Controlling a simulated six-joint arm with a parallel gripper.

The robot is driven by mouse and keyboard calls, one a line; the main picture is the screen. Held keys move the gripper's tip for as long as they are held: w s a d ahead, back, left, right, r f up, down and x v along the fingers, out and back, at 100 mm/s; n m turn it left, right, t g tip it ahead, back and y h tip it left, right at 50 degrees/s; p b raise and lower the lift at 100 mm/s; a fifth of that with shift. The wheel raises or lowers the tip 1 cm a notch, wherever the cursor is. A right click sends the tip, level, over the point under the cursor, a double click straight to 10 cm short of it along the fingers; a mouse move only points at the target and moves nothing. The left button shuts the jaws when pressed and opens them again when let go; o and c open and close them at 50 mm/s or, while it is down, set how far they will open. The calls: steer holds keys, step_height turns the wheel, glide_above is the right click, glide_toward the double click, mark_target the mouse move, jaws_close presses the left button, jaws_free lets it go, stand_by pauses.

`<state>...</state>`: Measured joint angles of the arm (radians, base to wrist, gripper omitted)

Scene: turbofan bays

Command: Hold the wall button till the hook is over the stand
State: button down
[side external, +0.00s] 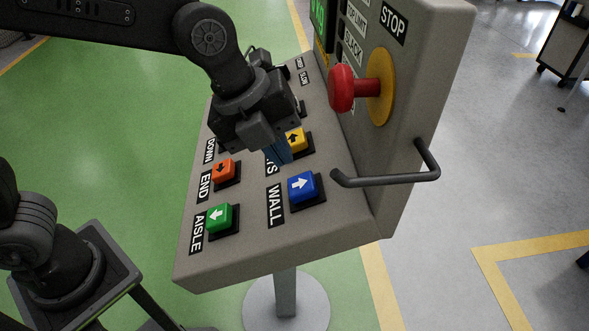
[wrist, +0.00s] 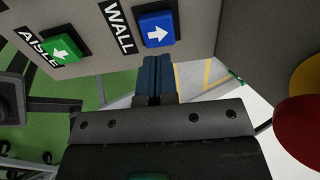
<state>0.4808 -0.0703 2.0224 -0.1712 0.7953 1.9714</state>
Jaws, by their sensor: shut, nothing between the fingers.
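The wall button (side external: 302,187) is a blue square key with a white arrow, beside a black WALL label (side external: 275,206) on the sloped grey panel. It also shows in the wrist view (wrist: 157,30), just beyond my fingertips. My gripper (side external: 280,153) has its blue fingers shut together with nothing between them. In the side view the fingertips show up and left of the wall button, near the yellow button. They look apart from the wall button; their height over the panel is hard to tell. No hook or stand shows in either view.
The panel also bears a green AISLE button (side external: 218,217), an orange END button (side external: 223,172) and a yellow button (side external: 297,141). A red STOP knob (side external: 342,88) and a dark bar handle (side external: 390,179) stick out from the upright face, right of my gripper.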

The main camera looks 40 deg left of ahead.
mark_target(299, 185)
steer(key=shift+x, duration=2.6)
steer(key=shift+x, duration=1.2)
steer(key=shift+s+a+f, duration=0.1)
steer(key=shift+s+f, duration=0.05)
steer(key=shift+s, duration=0.05)
steer(key=v, duration=1.5)
steer(key=shift+w+d+r, duration=0.2)
steer(key=shift+w+r, duration=0.15)
